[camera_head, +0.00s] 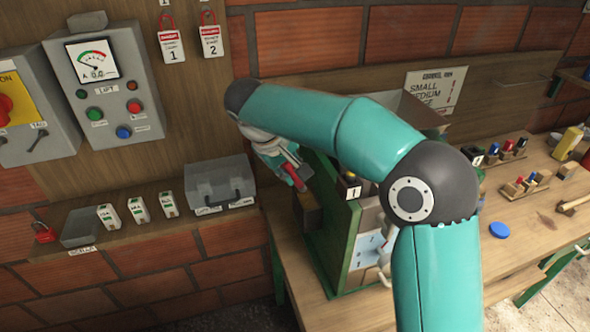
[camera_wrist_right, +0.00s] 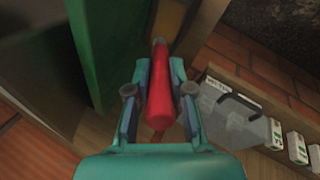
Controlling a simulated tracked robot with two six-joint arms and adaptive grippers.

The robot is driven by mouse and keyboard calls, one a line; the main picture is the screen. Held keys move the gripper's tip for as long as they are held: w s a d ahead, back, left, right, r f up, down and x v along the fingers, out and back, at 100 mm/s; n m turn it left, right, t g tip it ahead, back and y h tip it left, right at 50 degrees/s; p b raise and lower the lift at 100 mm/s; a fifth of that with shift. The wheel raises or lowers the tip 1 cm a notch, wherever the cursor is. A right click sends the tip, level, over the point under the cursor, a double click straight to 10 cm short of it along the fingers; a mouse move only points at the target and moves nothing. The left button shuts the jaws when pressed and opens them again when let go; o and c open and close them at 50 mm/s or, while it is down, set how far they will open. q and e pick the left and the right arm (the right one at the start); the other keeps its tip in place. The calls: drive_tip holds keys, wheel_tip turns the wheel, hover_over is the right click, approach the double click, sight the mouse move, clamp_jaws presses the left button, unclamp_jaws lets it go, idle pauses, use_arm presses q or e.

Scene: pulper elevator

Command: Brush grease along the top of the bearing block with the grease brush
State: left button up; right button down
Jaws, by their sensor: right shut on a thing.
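My right gripper (camera_head: 296,172) is beside the left side of the green-framed machine (camera_head: 336,225). It is shut on the red handle of the grease brush (camera_head: 299,186). In the wrist view the brush (camera_wrist_right: 159,90) lies between the two fingers of the gripper (camera_wrist_right: 159,75), pointing away from the palm, with a grey collar at its far end. The bristles are hidden. A brown-yellow block (camera_head: 309,214), likely the bearing block, is just below the brush in the head view. It also shows past the brush tip in the wrist view (camera_wrist_right: 170,18); I cannot tell whether they touch. My left gripper is out of view.
A shelf (camera_head: 150,233) on the left wall holds a grey clear-lidded box (camera_head: 220,183) and several white breakers. A control box (camera_head: 105,80) hangs above. The workbench (camera_head: 520,220) at right carries small coloured items and a blue disc (camera_head: 498,230).

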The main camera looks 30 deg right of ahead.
drive_tip(key=shift+s+a, duration=0.15)
drive_tip(key=shift+s, duration=0.35)
drive_tip(key=shift+f+b, duration=0.1)
drive_tip(key=shift+b, duration=0.2)
drive_tip(key=shift+s+a+b, duration=0.25)
drive_tip(key=shift+s+b, duration=0.3)
drive_tip(key=shift+s, duration=0.45)
drive_tip(key=shift+s+a+b, duration=0.25)
drive_tip(key=shift+s+b, duration=0.45)
drive_tip(key=shift+s, duration=0.35)
